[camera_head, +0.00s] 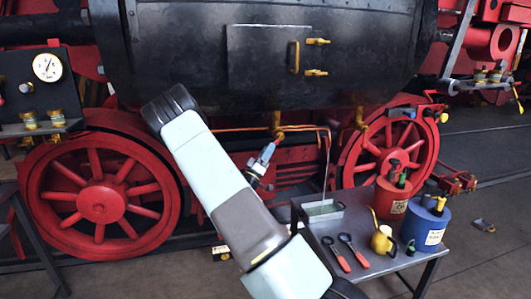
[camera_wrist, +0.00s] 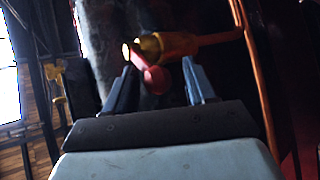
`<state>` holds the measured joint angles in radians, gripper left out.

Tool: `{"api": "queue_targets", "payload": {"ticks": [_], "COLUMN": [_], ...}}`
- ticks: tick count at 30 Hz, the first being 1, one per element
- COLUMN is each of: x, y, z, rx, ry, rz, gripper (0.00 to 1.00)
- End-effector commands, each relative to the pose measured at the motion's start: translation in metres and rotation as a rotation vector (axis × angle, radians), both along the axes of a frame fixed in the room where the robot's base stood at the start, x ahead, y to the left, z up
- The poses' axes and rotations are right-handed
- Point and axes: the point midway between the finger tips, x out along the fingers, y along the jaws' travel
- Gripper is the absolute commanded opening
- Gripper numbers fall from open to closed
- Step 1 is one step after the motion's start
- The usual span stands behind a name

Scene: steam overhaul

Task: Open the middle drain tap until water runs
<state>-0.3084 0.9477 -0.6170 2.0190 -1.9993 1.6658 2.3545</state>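The middle drain tap (camera_head: 277,126) is a brass fitting under the black boiler's belly. In the wrist view the brass tap (camera_wrist: 165,46) has a red, round-ended handle (camera_wrist: 156,79). My gripper (camera_head: 267,152) is just below the tap in the head view. In the wrist view my gripper (camera_wrist: 160,82) is open, with one finger on each side of the red handle and visible gaps; I cannot tell whether either touches. A copper pipe (camera_wrist: 215,39) leads right from the tap. A thin pale line (camera_head: 326,172) drops toward a tray (camera_head: 323,212); I cannot tell whether it is water.
A grey table (camera_head: 385,262) holds two red-handled tools (camera_head: 336,254), a yellow oil can (camera_head: 382,240), a red can (camera_head: 391,200) and a blue can (camera_head: 425,222). Another brass tap (camera_head: 360,117) hangs at right. Red wheels (camera_head: 100,202) flank the space. A gauge panel (camera_head: 40,82) stands left.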

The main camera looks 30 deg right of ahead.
Motion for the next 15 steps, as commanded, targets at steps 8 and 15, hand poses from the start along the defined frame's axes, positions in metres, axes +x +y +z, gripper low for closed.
{"api": "queue_targets", "payload": {"ticks": [8,15], "x": [-0.011,-0.025], "y": [0.028,0.063], "z": [-0.025,-0.054], "rx": [-0.001,0.001], "ry": [0.004,0.003], "rz": [0.002,0.001], "gripper": [0.55,0.55]}}
